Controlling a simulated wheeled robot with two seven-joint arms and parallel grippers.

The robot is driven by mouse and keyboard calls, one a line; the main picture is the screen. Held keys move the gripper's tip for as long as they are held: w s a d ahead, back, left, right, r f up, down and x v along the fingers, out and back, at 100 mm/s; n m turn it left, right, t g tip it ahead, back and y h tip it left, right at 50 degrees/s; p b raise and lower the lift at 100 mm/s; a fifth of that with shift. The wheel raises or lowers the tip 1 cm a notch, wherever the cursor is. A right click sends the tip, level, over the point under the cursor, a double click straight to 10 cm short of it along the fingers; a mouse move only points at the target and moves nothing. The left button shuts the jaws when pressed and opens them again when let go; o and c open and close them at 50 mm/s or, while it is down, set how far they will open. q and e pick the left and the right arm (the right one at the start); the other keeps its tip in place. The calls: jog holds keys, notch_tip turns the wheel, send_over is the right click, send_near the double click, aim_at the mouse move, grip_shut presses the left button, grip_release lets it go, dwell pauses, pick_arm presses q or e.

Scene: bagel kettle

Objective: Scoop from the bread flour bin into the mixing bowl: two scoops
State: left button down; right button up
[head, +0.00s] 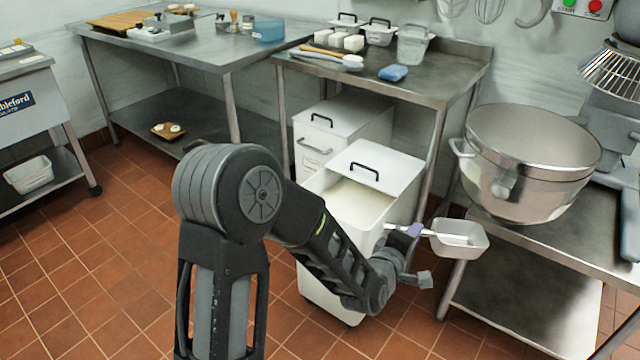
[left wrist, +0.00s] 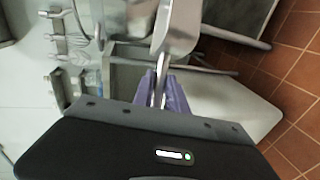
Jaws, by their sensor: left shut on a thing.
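The open white bin (head: 400,207) stands on the floor under the steel table, its lid (head: 377,162) slid back and pale flour (head: 352,201) inside. My left gripper (head: 408,232) is shut on the handle of a metal scoop (head: 470,231), in front of the bin's right side. The scoop's pan points right toward the mixing bowl and is apart from it; whether it holds flour is not clear. The left wrist view also shows the scoop (left wrist: 178,28) beyond the purple fingertips (left wrist: 162,95). The large steel mixing bowl (head: 528,160) is to the right. My right gripper is out of view.
A second white bin (head: 340,130), closed, stands behind the open one. The steel table (head: 440,75) above holds tubs, a brush and a blue cloth (head: 393,73). The mixer stand and a steel bench (head: 575,240) are at the right. The tiled floor at left is clear.

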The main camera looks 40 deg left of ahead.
pick_arm(q)
jog(key=w+a+r+n+g+y+b, duration=0.1)
jog(key=a+n+g+y+b, duration=0.3)
jog(key=a, duration=2.3)
jog(key=n+g+y, duration=0.3)
jog(key=n+y, duration=0.3)
jog(key=y, duration=0.1)
jog(key=shift+a+r+y, duration=0.3)
jog(key=shift+r+y, duration=0.1)
jog(key=shift+w+r, duration=0.1)
